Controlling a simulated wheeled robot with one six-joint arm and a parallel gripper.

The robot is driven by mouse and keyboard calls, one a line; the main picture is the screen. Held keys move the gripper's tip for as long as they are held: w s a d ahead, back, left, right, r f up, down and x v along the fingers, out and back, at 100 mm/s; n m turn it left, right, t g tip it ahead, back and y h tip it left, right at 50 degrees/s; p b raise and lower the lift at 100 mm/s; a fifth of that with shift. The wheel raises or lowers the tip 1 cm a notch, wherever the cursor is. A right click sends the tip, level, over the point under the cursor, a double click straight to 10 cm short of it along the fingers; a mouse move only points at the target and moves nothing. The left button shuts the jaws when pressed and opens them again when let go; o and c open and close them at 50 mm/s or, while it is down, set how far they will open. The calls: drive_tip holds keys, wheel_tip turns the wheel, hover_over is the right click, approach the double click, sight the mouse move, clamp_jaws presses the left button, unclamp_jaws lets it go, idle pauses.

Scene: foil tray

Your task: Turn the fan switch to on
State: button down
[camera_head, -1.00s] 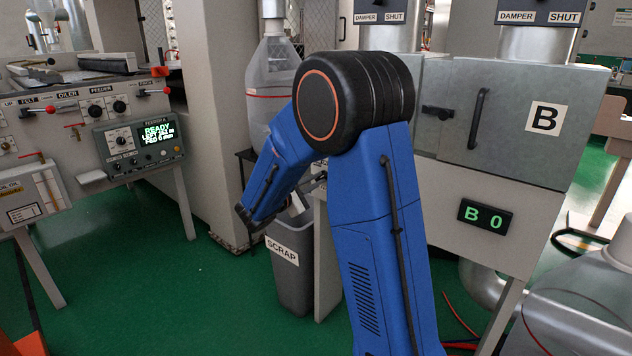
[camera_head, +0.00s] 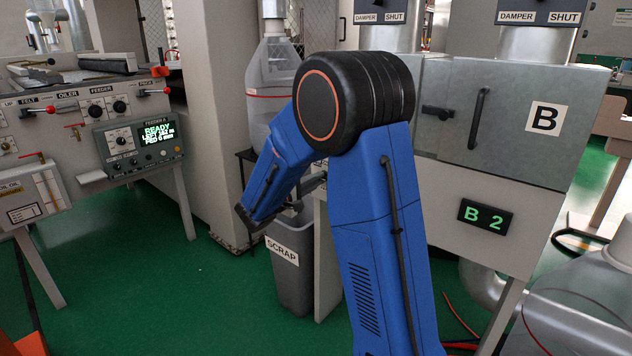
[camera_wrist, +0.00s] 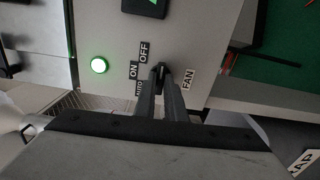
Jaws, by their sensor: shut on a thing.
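In the wrist view my gripper (camera_wrist: 163,80) reaches onto a pale panel. Its two dark fingers are shut on the small dark fan switch (camera_wrist: 160,68), which is mostly hidden between the fingertips. Labels OFF, ON and AUTO sit left of the switch, and a FAN label (camera_wrist: 188,79) sits to its right. I cannot tell which label the switch points at. A round green lamp (camera_wrist: 98,65) left of the labels is lit. In the head view my blue arm hides the switch and the fingers.
A grey SCRAP bin (camera_head: 292,262) stands below my wrist. Oven B's display (camera_head: 485,216) reads B 2. A feeder panel (camera_head: 137,144) stands at the left, showing READY. The green floor (camera_head: 150,300) at lower left is clear.

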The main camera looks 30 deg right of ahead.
drive_tip(key=shift+f, duration=0.1)
idle(0.4)
drive_tip(key=c, duration=1.8)
unclamp_jaws()
drive_tip(key=shift+a, duration=0.1)
drive_tip(key=v, duration=1.7)
drive_tip(key=shift+s+a, duration=0.1)
